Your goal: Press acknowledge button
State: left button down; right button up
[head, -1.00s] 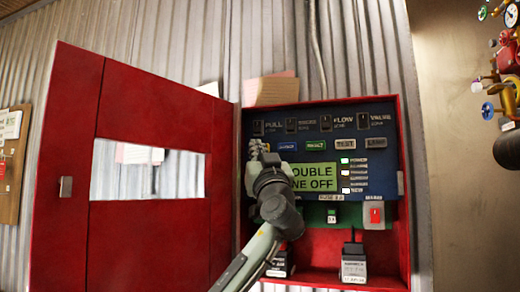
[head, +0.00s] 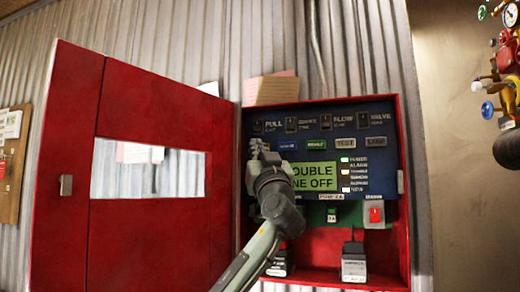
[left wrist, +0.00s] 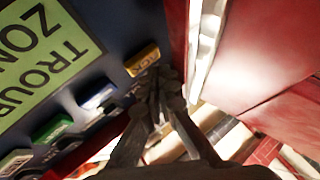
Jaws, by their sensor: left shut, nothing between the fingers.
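The acknowledge button is a yellow button marked "ACK" (left wrist: 143,58) in the left wrist view, on the blue panel beside the green display. In the head view my left gripper hides it. My left gripper (head: 257,147) is shut and empty at the left end of the button row. In the left wrist view its fingertips (left wrist: 160,76) are right by the button's lower right edge; I cannot tell whether they touch it. The display (head: 315,177) reads partly "...OUBLE ...NE OFF", its left side hidden by my arm. My right gripper is out of view.
A blue button (head: 288,145), a green button (head: 316,144) and grey buttons (head: 345,143) continue the row to the right. The red cabinet door (head: 70,225) stands open at left. A red switch (head: 375,214) sits lower right. Gauges and valves (head: 508,60) are at far right.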

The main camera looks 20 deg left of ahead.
pick_arm(q)
jog(key=shift+w, duration=0.25)
jog(key=shift+w, duration=0.55)
dwell(0.7)
jog(key=shift+s+f+b, duration=0.1)
jog(key=shift+s+b, duration=0.05)
jog(key=shift+b, duration=0.2)
jog(key=shift+s+b, duration=0.35)
jog(key=shift+s, duration=0.45)
jog(key=shift+s, duration=0.1)
